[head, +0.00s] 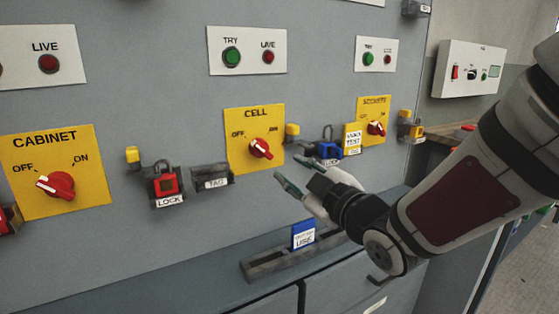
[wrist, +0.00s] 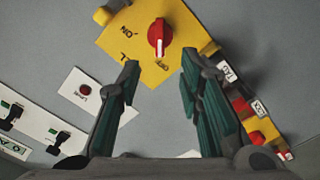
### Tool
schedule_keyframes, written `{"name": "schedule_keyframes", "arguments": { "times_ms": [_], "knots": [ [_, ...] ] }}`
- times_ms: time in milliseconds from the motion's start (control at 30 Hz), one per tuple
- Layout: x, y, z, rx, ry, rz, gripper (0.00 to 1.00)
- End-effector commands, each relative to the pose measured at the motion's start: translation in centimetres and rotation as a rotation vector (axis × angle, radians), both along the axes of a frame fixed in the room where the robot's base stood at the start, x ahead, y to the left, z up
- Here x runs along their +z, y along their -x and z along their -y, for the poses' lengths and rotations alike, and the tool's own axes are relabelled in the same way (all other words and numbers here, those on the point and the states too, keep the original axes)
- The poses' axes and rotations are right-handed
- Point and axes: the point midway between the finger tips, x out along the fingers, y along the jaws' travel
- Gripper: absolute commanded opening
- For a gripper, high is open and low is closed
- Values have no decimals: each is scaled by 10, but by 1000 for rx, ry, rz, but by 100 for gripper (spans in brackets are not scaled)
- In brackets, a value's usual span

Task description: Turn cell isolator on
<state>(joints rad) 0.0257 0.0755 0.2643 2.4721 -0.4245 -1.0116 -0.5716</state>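The cell isolator is a red rotary knob (head: 261,148) on a yellow plate (head: 240,158) marked CELL, with OFF at left and ON at right. In the wrist view the knob (wrist: 158,34) shows its white mark pointing at the OFF lettering. My gripper (head: 288,167) is open and empty, just right of and below the knob in the head view. In the wrist view its two fingers (wrist: 160,62) are apart, with the knob beyond the tips and between their lines. I see no contact with the knob.
The CABINET isolator (head: 55,185) is at left and another yellow-plated isolator (head: 376,128) at right. A red padlock (head: 166,184), TAG holder (head: 211,178) and blue padlock (head: 327,146) stick out beside the cell plate. A slotted rack (head: 270,265) juts out below.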

Motion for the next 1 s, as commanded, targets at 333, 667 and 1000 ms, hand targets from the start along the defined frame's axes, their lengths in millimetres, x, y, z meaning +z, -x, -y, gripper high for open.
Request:
{"name": "schedule_keyframes", "arguments": {
  "times_ms": [333,667,1000],
  "knots": [
    [-1,-56,-39,2,-2,-2,33],
    [-1,-93,-64,1,0,-2,33],
    [0,-99,-67,-1,0,-2,33]
  ]
}}
